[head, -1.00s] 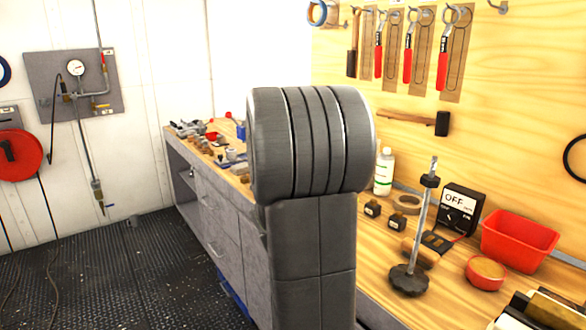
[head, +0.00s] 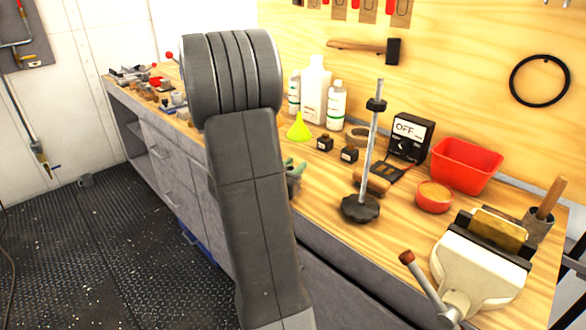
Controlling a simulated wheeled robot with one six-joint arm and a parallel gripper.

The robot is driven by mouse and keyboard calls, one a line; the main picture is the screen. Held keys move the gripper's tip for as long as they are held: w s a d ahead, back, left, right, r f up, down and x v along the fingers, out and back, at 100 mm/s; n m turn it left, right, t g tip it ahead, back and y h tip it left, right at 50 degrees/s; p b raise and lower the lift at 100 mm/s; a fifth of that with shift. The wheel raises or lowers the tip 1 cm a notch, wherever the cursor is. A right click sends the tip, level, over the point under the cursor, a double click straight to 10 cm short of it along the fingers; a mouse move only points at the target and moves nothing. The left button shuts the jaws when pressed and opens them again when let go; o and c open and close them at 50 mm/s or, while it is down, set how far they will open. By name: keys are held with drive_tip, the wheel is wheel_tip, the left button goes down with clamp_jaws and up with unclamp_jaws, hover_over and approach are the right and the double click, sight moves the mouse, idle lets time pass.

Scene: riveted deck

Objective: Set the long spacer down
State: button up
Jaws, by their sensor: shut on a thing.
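My own arm (head: 245,170) rises through the middle of the head view and hides part of the bench behind it. My gripper does not show; it is hidden behind the arm or out of frame. I cannot make out the long spacer, so its position and any hold on it are hidden. The wooden workbench top (head: 335,230) runs from the back left to the front right.
A rod stand (head: 368,160) with a black base is upright on the bench. Around it are a red bin (head: 466,166), a red bowl (head: 433,197), a meter (head: 408,138) and a vise (head: 482,272). White bottles (head: 315,92) and a yellow-green funnel (head: 299,128) stand further back.

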drive_tip(key=shift+f, duration=0.2)
drive_tip(key=o, duration=1.1)
drive_tip(key=shift+r, duration=0.1)
drive_tip(key=shift+r, duration=0.2)
drive_tip(key=v, duration=1.2)
